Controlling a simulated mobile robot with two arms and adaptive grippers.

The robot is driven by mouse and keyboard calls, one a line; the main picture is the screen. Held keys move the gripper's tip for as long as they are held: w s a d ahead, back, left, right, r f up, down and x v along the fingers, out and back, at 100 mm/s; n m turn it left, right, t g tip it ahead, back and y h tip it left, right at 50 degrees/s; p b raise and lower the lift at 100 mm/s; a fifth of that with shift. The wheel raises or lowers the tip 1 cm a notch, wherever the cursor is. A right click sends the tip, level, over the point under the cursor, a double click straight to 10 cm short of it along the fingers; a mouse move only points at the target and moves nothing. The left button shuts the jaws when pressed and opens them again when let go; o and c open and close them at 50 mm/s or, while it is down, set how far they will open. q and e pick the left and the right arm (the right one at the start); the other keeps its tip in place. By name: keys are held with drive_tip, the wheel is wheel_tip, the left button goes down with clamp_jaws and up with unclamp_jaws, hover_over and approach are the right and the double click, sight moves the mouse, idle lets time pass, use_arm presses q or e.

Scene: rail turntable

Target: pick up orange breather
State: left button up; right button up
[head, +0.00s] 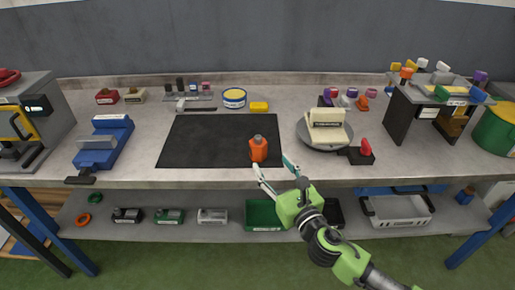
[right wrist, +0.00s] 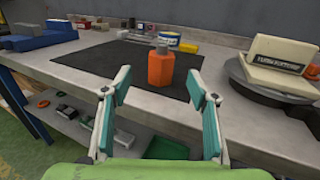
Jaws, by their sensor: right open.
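The orange breather (head: 258,149) stands upright near the right front corner of the black mat on the bench. It has a grey cap, and it also shows in the right wrist view (right wrist: 160,68). My right gripper (head: 272,164) is open and empty, at the front edge of the bench just short of the breather. In the right wrist view its two fingers (right wrist: 160,92) stand apart, with the breather beyond them and between them in the picture. It does not touch the breather. My left gripper is not in view.
A round turntable (head: 311,141) with a cream block stands right of the mat, beside a red-handled switch (head: 364,150). A blue vise (head: 104,145) is at the left. The black mat (head: 205,142) is otherwise clear. A lower shelf holds a green bin (head: 262,213).

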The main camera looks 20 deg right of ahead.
sight(262, 148)
drive_tip(key=w, duration=0.7)
drive_tip(key=w+a+p, duration=0.1)
drive_tip(key=w, duration=0.3)
drive_tip(key=shift+w+f, duration=0.15)
drive_tip(key=shift+w, duration=0.15)
drive_tip(key=c, duration=1.3)
